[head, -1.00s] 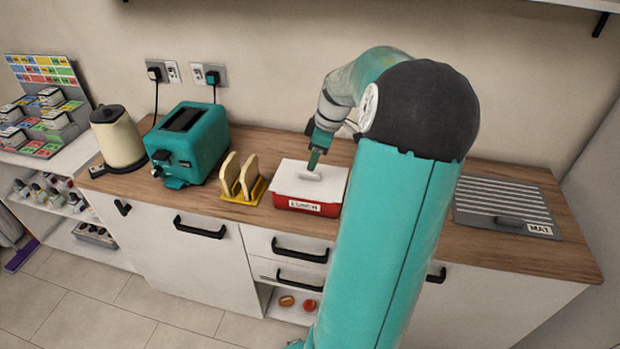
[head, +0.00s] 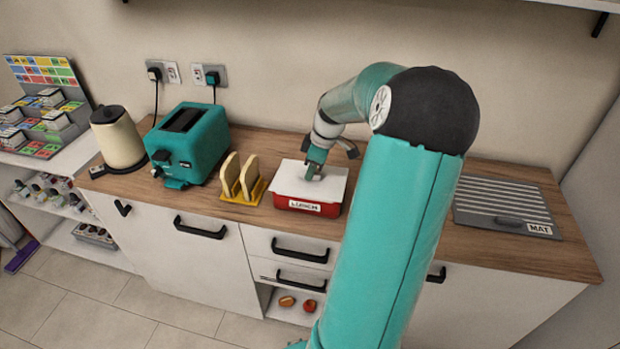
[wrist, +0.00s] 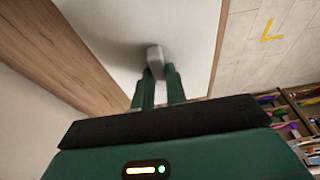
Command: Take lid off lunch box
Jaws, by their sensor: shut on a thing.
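The red lunch box (head: 306,206), labelled LUNCH, stands on the wooden worktop. Its white lid (head: 333,182) sits on top of it, and no gap shows between lid and box. My gripper (head: 312,172) reaches down onto the lid from above. In the wrist view my gripper's green fingers (wrist: 158,82) are shut on the grey lid handle (wrist: 155,56), one finger on each side. The lid also fills the middle of the wrist view (wrist: 180,25). The handle is mostly hidden in the head view.
A yellow rack with toast slices (head: 240,178) stands close to the left of the box. A teal toaster (head: 188,142) and a cream kettle (head: 117,137) are farther left. A striped grey mat (head: 500,204) lies at right. Worktop between box and mat is partly hidden by my arm.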

